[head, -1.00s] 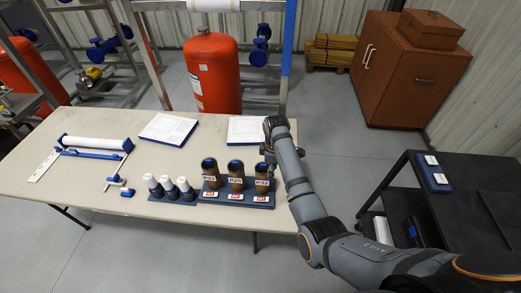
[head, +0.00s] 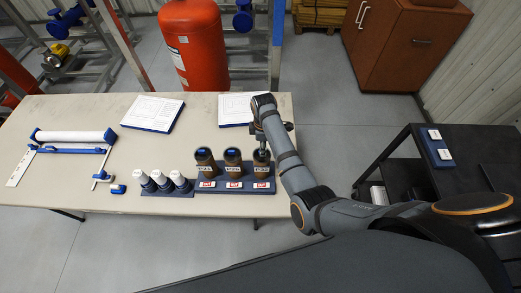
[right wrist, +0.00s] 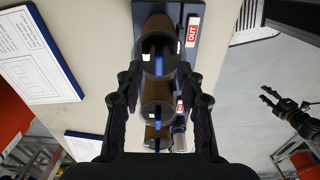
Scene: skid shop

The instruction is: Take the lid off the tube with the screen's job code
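My right gripper (head: 263,146) is just above the right tube. In the right wrist view its fingers (right wrist: 158,75) are spread either side of the tube row, with nothing held. My left gripper (right wrist: 285,108) shows open and empty at that view's right, away from the tubes. No screen with a readable code is seen.
White-capped bottles (head: 161,182) stand in a small blue rack left of the tubes. Two printed boards (head: 152,112) lie behind. A white roller on a blue frame (head: 73,138) is at left. A black cart (head: 468,180) stands right. Table between roller and boards is clear.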

